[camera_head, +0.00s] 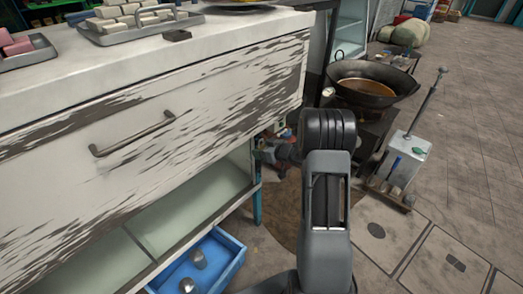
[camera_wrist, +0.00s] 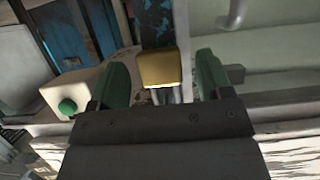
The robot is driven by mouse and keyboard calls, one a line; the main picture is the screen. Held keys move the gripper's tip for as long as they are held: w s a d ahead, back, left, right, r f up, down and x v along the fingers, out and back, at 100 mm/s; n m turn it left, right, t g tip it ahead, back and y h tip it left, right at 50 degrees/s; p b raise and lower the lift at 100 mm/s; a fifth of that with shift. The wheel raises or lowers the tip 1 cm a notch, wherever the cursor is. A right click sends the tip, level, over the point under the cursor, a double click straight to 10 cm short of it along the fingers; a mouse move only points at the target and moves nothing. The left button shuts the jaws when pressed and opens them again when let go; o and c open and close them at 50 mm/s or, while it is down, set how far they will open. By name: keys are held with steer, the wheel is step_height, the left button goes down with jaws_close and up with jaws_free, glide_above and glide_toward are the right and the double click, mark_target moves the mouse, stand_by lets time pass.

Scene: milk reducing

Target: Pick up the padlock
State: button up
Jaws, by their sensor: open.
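The padlock (camera_wrist: 157,67) shows in the wrist view as a yellow block with a silvery shackle below it in the picture. It sits in front of a worn blue post (camera_wrist: 152,20). My gripper (camera_wrist: 163,72) is open, with one green finger on each side of the padlock. A gap shows between the padlock and each finger. In the head view my arm reaches beside the white cabinet (camera_head: 200,105), and I cannot make out the padlock there.
The cabinet with its handle (camera_head: 132,137) stands close on the left. A blue drawer (camera_head: 228,268) juts out low down. A wok (camera_head: 372,84) and a grey box with a pump handle (camera_head: 404,150) stand right of my arm. The floor at far right is clear.

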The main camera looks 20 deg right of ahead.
steer(key=shift+w, duration=0.1)
steer(key=c, duration=1.1)
steer(key=shift+o, duration=0.2)
